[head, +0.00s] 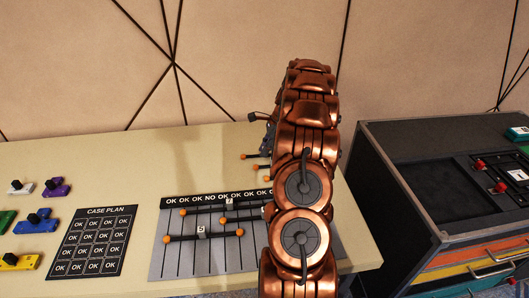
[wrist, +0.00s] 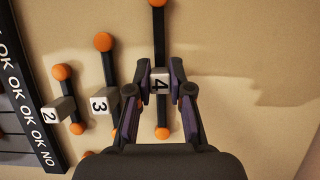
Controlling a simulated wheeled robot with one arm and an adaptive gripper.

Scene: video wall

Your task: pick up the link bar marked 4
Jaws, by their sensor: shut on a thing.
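The link bar marked 4 (wrist: 158,50) is a dark bar with an orange ball at its near end and a white block with a 4 on it. In the wrist view my gripper (wrist: 160,82) has its two fingers closed on the sides of that white block. The bar's far end runs out of the top of the picture. I cannot tell whether the bar touches the table. In the head view my arm hides the bar, and only part of my gripper (head: 263,118) shows behind it.
Link bars marked 3 (wrist: 109,75) and 2 (wrist: 71,95) lie close to the left of my gripper. A slotted board (head: 180,258) holds bars marked 5 and 7. A case plan card (head: 92,240) lies on the table. A dark case (head: 420,190) stands at right. The table right of the bar is clear.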

